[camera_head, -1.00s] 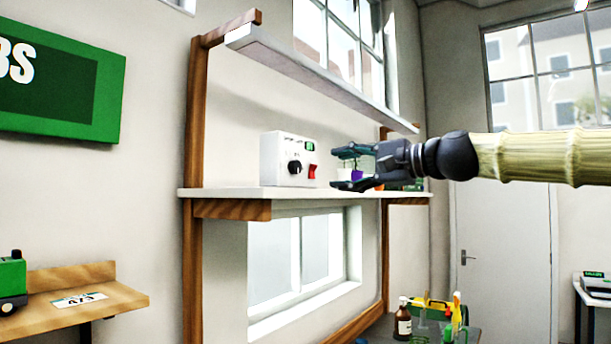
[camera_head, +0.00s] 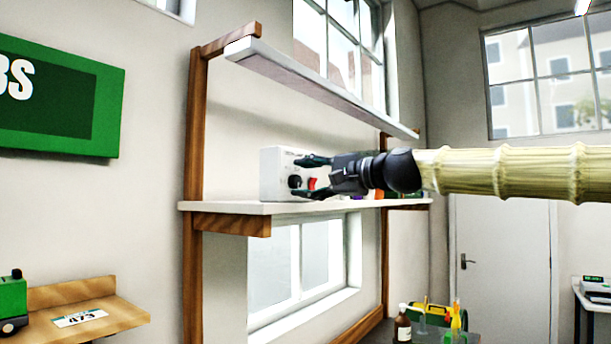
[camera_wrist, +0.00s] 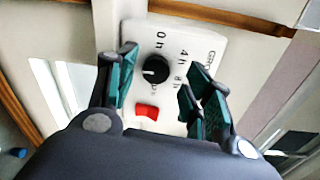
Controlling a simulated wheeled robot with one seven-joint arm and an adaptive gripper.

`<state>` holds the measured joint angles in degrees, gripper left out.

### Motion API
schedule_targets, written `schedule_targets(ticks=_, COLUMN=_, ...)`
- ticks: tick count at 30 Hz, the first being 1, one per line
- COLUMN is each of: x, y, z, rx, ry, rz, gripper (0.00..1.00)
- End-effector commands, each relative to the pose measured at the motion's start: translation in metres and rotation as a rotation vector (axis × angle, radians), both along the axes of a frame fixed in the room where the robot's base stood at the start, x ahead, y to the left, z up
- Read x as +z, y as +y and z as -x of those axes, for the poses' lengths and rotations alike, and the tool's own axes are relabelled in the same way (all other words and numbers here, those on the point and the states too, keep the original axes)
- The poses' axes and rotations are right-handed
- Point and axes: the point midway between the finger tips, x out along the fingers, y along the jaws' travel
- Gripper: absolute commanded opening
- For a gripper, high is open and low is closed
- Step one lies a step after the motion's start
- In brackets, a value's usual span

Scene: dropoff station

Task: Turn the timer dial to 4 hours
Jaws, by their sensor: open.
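The white timer box (camera_head: 272,176) stands on the shelf in the head view. Its black dial (camera_head: 295,181) and red switch (camera_head: 312,183) face my gripper. In the wrist view the dial (camera_wrist: 156,70) sits on the box face (camera_wrist: 190,45) among the printed marks 0h, 4h and 8h, and its white pointer line points toward the 0h side. The red switch (camera_wrist: 147,111) is just below the dial. My gripper (camera_wrist: 157,75) is open, with one finger left of the dial and the other to its right, beside the 8h mark. The fingers look apart from the dial.
The white shelf (camera_head: 225,207) carries the box, and small items behind my gripper are mostly hidden. A wooden post (camera_head: 194,150) stands to the left. A brown bottle (camera_head: 402,326) is below at right.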

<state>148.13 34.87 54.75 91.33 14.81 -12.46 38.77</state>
Motion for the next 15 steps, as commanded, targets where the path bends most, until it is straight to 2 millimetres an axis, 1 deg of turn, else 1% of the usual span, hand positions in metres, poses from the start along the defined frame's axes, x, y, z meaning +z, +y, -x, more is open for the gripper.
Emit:
schedule_targets(ticks=4, x=-0.0015, y=0.0049, z=-0.0052, rx=-0.001, ry=0.002, rz=0.000, gripper=0.51)
schedule_targets(ticks=13, x=-0.0014, y=0.0059, z=-0.0053, rx=-0.001, ry=0.001, rz=0.000, gripper=0.51)
schedule_targets(ticks=15, x=-0.0014, y=0.0059, z=-0.0053, rx=-0.001, ry=0.001, rz=0.000, gripper=0.38)
